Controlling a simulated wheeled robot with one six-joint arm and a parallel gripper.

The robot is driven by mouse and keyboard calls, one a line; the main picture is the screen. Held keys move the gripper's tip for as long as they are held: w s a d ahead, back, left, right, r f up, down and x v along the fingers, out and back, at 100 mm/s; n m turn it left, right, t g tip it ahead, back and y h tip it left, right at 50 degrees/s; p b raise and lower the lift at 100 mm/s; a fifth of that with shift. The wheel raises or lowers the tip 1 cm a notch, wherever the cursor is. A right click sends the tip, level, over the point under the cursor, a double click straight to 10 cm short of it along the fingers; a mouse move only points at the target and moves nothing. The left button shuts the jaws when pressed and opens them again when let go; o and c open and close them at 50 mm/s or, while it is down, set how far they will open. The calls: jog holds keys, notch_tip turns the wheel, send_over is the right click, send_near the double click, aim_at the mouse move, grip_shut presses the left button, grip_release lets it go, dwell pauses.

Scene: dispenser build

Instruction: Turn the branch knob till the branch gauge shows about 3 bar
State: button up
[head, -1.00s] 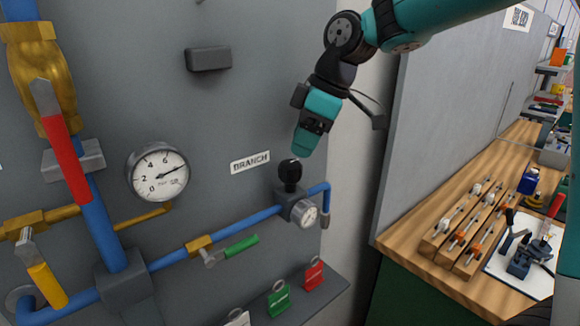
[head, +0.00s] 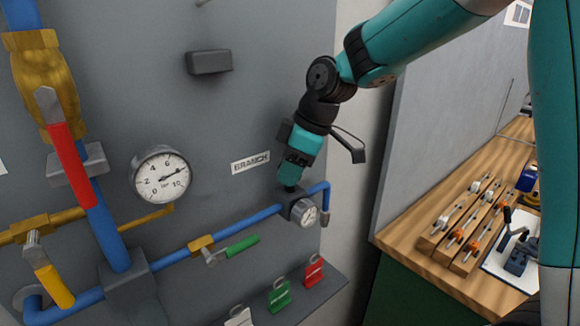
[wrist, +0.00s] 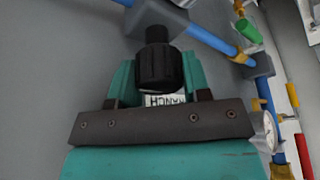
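The black branch knob (wrist: 158,68) sits on top of the grey regulator block (head: 299,204). My gripper (head: 291,180) has come down over the knob from above and hides most of it in the head view. In the wrist view, one teal finger (wrist: 122,80) is on each side of the knob, close to it; I cannot tell whether they press on it. The small branch gauge (head: 308,216) is on the front of the block; its reading is too small to tell.
A larger gauge (head: 161,175) reads about 8. The BRANCH label (head: 250,162) is left of my gripper. A green-handled valve (head: 241,246) is on the blue pipe; red (head: 68,150) and yellow (head: 53,286) levers are at left. A workbench is at right.

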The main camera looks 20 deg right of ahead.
jog(key=shift+m, duration=0.3)
jog(key=m+t+b, duration=0.1)
jog(key=m+b, duration=0.1)
jog(key=m, duration=0.1)
jog(key=shift+f+h, duration=0.1)
jog(key=shift+h, duration=0.3)
jog(key=m+b, duration=0.1)
jog(key=m, duration=0.1)
jog(key=m+t+h, duration=0.1)
jog(key=m, duration=0.2)
jog(key=shift+h+b, duration=0.3)
jog(key=shift+b, duration=0.05)
jog(key=m+h, duration=0.1)
jog(key=m, duration=0.3)
jog(key=shift+a+t+h+b, duration=0.1)
jog(key=shift+t+h+b, duration=0.2)
jog(key=shift+h+b, duration=0.1)
jog(key=shift+m+h, duration=0.9)
jog(key=shift+m, duration=1.6)
jog(key=o, duration=0.6)
jog(key=shift+o, duration=0.2)
jog(key=shift+r, duration=0.2)
